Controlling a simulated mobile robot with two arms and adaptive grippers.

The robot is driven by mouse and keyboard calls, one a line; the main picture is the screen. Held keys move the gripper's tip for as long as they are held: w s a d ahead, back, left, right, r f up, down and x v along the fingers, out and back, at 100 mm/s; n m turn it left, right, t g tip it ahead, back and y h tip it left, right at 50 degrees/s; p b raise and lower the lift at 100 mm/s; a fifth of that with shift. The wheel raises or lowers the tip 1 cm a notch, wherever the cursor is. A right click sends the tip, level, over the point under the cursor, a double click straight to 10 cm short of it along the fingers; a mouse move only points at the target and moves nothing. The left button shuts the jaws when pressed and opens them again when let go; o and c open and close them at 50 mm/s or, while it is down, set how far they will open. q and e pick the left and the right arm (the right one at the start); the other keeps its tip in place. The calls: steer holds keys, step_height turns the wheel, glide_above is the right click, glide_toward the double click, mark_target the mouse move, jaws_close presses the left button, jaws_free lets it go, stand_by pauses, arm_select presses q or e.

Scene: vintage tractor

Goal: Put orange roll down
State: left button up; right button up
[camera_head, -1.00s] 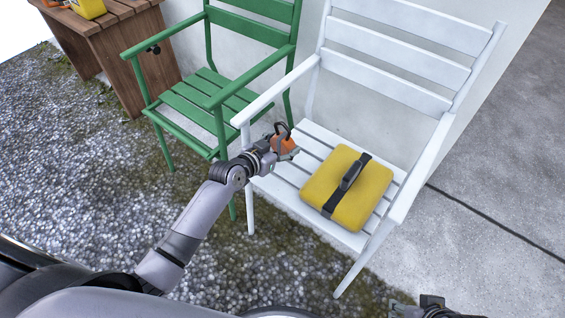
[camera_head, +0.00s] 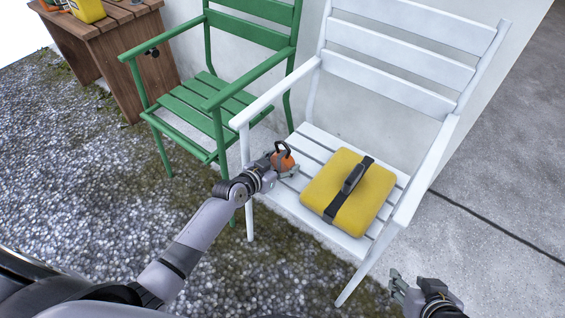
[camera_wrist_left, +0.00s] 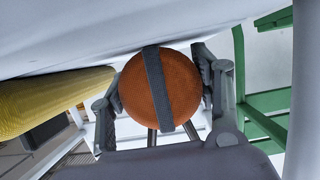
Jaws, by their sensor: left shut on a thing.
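The orange roll (camera_head: 284,160) is round with a dark strap across it. My left gripper (camera_head: 283,163) is shut on it, over the left part of the white chair's slatted seat (camera_head: 310,142). In the left wrist view the orange roll (camera_wrist_left: 160,88) sits between the two fingers of my left gripper (camera_wrist_left: 163,95). Whether the roll touches the seat I cannot tell. My right gripper (camera_head: 410,292) is at the bottom right, apart from the chair, with its fingers seemingly spread and nothing visible in them.
A yellow cushion-like case (camera_head: 377,185) with a black strap lies on the white seat, right of the roll. The white armrest (camera_head: 275,93) runs close by on the left. A green chair (camera_head: 190,103) and a wooden table (camera_head: 125,55) stand further left.

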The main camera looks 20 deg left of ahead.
arm_select(q)
steer(key=o, duration=1.3)
